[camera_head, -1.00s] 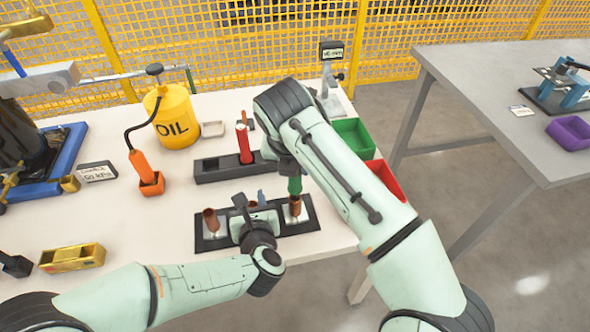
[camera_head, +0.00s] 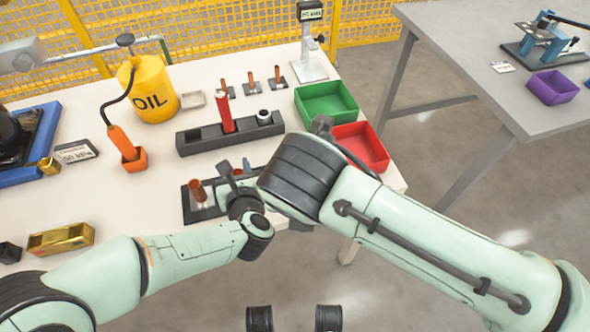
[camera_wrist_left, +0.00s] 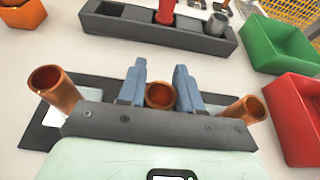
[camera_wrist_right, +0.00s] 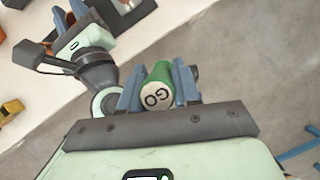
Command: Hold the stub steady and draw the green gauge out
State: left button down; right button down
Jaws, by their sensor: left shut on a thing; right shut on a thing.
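My left gripper (camera_wrist_left: 160,80) is shut on the middle copper stub (camera_wrist_left: 159,97), one finger on each side. Other copper stubs stand left (camera_wrist_left: 55,88) and right (camera_wrist_left: 243,110) of it on the dark base plate (camera_wrist_left: 40,138); their tops look open and empty. In the head view the left stub (camera_head: 198,192) shows, and my right arm covers the right part of the plate. My right gripper (camera_wrist_right: 158,92) is shut on the green gauge (camera_wrist_right: 160,78), whose pale end reads GO. The gauge is clear of the stubs; its far end is hidden. In the head view my right wrist hides it.
A dark block (camera_head: 200,138) behind the plate holds a red gauge (camera_head: 225,117). A green bin (camera_head: 327,102) and a red bin (camera_head: 362,147) stand right of it. An orange holder (camera_head: 135,162) and a gold block (camera_head: 60,239) lie left. The table edge is close to my right gripper.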

dwell(0.3)
pick_arm(q)
jog(key=c, duration=0.7)
grip_release()
jog(key=v, duration=1.2)
